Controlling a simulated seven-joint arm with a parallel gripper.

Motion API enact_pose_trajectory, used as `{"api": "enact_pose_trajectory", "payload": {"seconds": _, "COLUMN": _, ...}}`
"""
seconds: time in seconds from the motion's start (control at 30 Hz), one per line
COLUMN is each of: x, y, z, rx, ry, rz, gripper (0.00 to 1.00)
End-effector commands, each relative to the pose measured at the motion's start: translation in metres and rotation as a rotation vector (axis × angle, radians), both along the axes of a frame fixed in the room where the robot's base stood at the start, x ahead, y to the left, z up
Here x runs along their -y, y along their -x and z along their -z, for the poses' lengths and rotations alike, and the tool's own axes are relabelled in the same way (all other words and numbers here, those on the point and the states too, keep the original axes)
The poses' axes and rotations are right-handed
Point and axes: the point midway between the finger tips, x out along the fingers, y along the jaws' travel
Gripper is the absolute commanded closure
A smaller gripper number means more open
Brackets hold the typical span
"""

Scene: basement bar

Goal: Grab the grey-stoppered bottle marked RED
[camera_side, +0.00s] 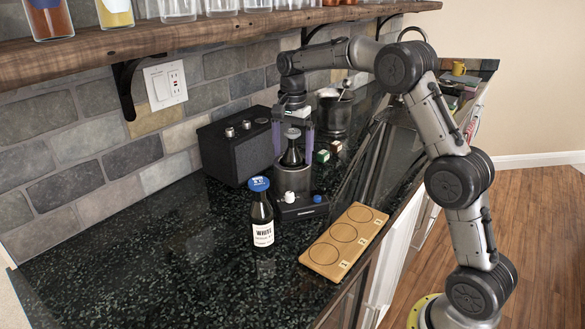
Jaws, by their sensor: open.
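A dark bottle neck with a grey stopper (292,134) stands upright at the middle of the counter. Its lower part is within or behind a grey metallic cylinder (292,178), I cannot tell which, and no RED label is readable. My gripper (292,150) points down with its purple fingers open, one on each side of the stoppered neck. I cannot tell whether the fingers touch it. A second dark bottle (262,218) with a blue cap stands upright nearer the camera, and its white label reads WHITE.
A black device (301,208) with white and blue knobs sits in front of the cylinder. A black speaker-like box (238,148) stands left behind. A wooden board (328,252) with three marked circles lies at the right edge. The front-left counter is clear. A shelf (200,35) overhangs the back.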

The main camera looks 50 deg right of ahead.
Motion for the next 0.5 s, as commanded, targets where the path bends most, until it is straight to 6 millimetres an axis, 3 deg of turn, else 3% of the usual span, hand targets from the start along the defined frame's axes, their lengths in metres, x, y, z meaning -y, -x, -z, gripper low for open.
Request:
{"api": "enact_pose_trajectory", "payload": {"seconds": 0.13, "x": 0.0001, "y": -0.0001, "z": -0.0001, "rx": 0.000, "ry": 0.000, "rz": 0.000, "gripper": 0.02}}
{"api": "enact_pose_trajectory", "payload": {"seconds": 0.5, "x": 0.0001, "y": -0.0001, "z": -0.0003, "rx": 0.000, "ry": 0.000, "rz": 0.000, "gripper": 0.68}}
